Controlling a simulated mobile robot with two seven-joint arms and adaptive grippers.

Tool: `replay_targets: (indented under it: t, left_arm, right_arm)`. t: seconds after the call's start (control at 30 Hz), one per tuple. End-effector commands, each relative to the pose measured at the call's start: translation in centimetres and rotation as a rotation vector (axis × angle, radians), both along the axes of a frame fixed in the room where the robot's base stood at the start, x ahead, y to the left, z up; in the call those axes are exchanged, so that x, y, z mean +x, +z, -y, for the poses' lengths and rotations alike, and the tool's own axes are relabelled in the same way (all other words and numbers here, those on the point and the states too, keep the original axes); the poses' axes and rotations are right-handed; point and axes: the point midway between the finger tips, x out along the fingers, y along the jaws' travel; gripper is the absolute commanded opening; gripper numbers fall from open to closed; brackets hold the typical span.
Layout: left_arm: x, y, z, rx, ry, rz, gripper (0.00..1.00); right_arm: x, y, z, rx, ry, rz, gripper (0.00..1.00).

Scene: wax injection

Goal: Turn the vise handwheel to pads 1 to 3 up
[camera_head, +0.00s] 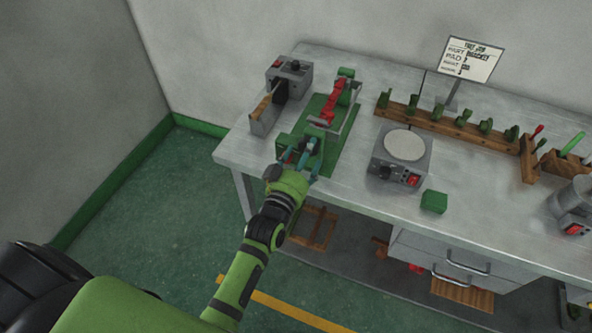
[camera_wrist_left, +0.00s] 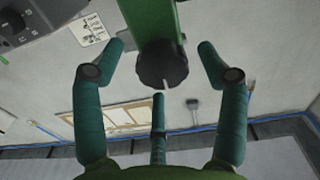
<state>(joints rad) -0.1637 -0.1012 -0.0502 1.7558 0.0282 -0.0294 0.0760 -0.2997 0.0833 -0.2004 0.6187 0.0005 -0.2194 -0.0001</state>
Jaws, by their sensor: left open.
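A green vise or wax press (camera_head: 327,113) with a red lever stands on the back left of the bench. Its dark, knurled handwheel (camera_wrist_left: 162,65) shows in the left wrist view, at the end of a green body, with a small pale notch at its lower edge. My left gripper (camera_head: 300,160) is at the front end of the green device in the head view. In the left wrist view its teal fingers (camera_wrist_left: 160,55) are spread on both sides of the handwheel, with gaps to it. The handwheel is hidden by my gripper in the head view. My right gripper is not in view.
A grey control box (camera_head: 289,75) stands left behind the device. A round-topped hotplate (camera_head: 402,150) and a green block (camera_head: 434,202) are to its right. A wooden rack (camera_head: 440,124) and a sign (camera_head: 470,60) are farther back. The bench front edge is below my gripper.

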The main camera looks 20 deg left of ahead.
Motion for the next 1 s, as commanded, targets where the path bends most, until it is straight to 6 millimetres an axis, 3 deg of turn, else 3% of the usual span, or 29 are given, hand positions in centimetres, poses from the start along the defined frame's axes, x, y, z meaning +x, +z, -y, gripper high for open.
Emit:
replay_targets:
  t: [0.3,0.5,0.7,1.0]
  left_arm:
    - [-6.7,-0.2,-0.2,0.0,0.0,-0.007,0.74]
    - [-9.8,-0.2,-0.3,-0.001,-0.001,-0.007,0.74]
    - [-10.9,-0.1,-0.3,-0.001,-0.001,-0.006,0.74]
    - [-10.9,-0.1,-0.3,-0.001,-0.001,-0.005,0.74]
  right_arm:
    - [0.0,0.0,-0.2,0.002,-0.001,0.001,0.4]
    - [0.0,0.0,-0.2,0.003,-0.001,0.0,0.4]
    - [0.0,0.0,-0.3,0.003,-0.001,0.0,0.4]
    - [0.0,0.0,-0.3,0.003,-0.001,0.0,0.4]
